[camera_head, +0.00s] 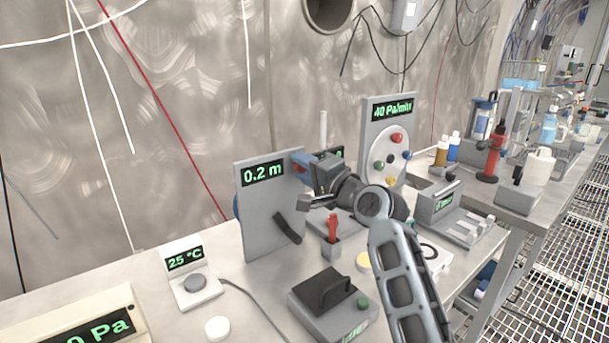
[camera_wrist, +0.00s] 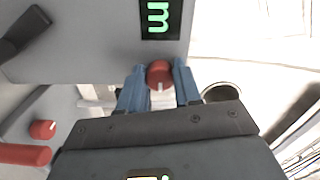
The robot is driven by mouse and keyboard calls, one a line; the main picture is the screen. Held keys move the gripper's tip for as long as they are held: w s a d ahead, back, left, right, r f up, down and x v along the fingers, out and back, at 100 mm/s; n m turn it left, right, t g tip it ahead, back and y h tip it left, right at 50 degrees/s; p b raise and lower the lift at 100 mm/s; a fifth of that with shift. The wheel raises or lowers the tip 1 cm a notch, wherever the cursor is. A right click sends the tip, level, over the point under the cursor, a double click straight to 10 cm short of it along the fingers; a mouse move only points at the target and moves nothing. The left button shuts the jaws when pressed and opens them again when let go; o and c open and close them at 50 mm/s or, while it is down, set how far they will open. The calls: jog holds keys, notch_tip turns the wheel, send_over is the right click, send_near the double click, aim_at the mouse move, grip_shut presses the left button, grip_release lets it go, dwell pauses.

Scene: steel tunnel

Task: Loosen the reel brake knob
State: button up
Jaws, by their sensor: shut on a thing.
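The reel panel (camera_head: 262,225) is a grey upright plate with a green "0.2 m" display (camera_head: 262,174) and a dark crank handle (camera_head: 287,228). The red brake knob (camera_wrist: 160,73) sits by the panel's edge, beside the display in the wrist view. My gripper (camera_wrist: 160,85) has its two blue fingers on either side of the knob and is shut on it. In the head view my gripper (camera_head: 303,162) reaches the panel's upper right edge, and the knob is mostly hidden there. A white mark shows on the knob's face.
A red-handled tool (camera_head: 332,229) stands in a small grey holder below my gripper. A grey box with a dark handled lid (camera_head: 330,290) is in front. A panel reading "40 Pa/min" (camera_head: 391,108) stands behind to the right. A 25 °C unit (camera_head: 190,272) is at left.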

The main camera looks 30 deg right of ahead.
jog(key=n+b, duration=0.1)
jog(key=n, duration=0.2)
jog(key=n+b, duration=0.1)
jog(key=shift+f+n+b, duration=0.3)
jog(key=n+b, duration=0.3)
jog(key=n, duration=0.1)
jog(key=shift+n, duration=0.3)
jog(key=n+b, duration=0.2)
jog(key=n, duration=0.2)
jog(key=shift+f+n+b, duration=0.1)
jog(key=shift+n+b, duration=0.2)
jog(key=shift+d+n+b, duration=0.1)
jog(key=shift+n+b, duration=1.05)
jog(key=shift+n, duration=0.95)
jog(key=o, duration=1)
jog(key=shift+r, duration=0.25)
jog(key=shift+o, duration=0.2)
jog(key=shift+s, duration=0.1)
